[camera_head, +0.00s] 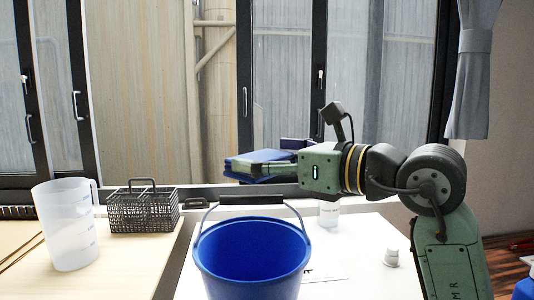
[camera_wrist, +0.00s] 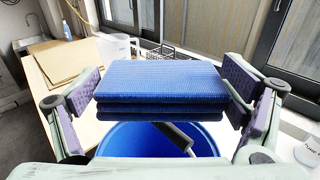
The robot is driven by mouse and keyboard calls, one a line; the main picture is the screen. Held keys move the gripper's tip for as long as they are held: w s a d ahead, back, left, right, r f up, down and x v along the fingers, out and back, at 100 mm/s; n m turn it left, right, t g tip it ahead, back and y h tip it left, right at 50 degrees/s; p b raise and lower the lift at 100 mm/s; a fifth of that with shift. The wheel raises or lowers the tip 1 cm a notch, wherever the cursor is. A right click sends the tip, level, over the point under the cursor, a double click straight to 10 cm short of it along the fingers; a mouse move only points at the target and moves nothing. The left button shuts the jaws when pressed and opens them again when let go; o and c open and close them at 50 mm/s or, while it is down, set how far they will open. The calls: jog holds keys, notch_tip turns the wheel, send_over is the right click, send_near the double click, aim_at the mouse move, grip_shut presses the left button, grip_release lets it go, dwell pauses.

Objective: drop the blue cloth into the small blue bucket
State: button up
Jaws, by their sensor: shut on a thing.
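The blue cloth (camera_head: 258,157) is folded into a thick, layered pad. My gripper (camera_head: 250,168) is shut on it and holds it level, higher than the bucket rim. In the wrist view the cloth (camera_wrist: 162,82) spans between the two purple-padded fingers. The small blue bucket (camera_head: 252,262) stands upright on the white surface, its handle raised with a black grip. In the wrist view the bucket (camera_wrist: 122,140) shows below the cloth, which hides part of its opening. The bucket's inside bottom is hidden in the head view.
A translucent measuring jug (camera_head: 67,225) and a black wire basket (camera_head: 143,208) stand on the wooden surface at left. A white bottle (camera_head: 329,213) and a small white capped container (camera_head: 392,257) stand right of the bucket. Windows line the back.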

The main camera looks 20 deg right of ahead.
jog(key=o, duration=1)
jog(key=v, duration=1.2)
jog(key=shift+f, duration=0.1)
